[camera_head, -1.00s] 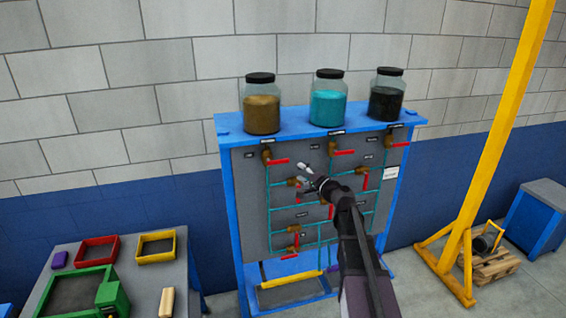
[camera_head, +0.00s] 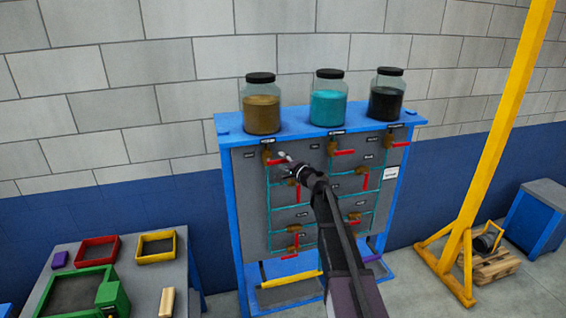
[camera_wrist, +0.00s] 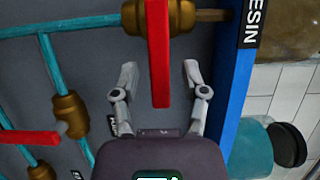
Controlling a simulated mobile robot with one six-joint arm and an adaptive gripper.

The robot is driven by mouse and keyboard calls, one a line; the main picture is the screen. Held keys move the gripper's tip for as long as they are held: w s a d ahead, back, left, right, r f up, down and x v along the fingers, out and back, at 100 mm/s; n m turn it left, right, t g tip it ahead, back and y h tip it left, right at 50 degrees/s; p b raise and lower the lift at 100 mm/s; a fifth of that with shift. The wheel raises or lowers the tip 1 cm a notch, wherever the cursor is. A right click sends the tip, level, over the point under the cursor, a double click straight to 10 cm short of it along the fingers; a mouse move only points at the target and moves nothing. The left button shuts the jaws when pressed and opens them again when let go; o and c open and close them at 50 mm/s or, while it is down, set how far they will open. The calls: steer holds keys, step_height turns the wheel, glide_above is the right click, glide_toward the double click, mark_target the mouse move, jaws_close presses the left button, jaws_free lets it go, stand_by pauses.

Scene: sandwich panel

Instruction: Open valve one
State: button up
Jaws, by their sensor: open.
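The valve with a brass body (camera_wrist: 180,18) sits at the top left of the panel, under the brown-filled jar (camera_head: 262,113). Its red handle (camera_head: 276,162) lies horizontally, across the vertical teal pipe; it also shows at the top of the wrist view (camera_wrist: 158,50). My gripper (camera_head: 285,158) is at this handle. In the wrist view my gripper (camera_wrist: 160,75) is open, one finger on each side of the handle's free end, with gaps on both sides. Part of the valve is cut off by the wrist view's top edge.
Other red-handled valves sit on the grey panel (camera_head: 248,200), several behind or beside my arm. A teal-filled jar (camera_head: 328,107) and a black-filled jar (camera_head: 386,102) stand on the blue frame's top. A table (camera_head: 150,290) with trays is at left.

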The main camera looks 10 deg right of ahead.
jaws_close()
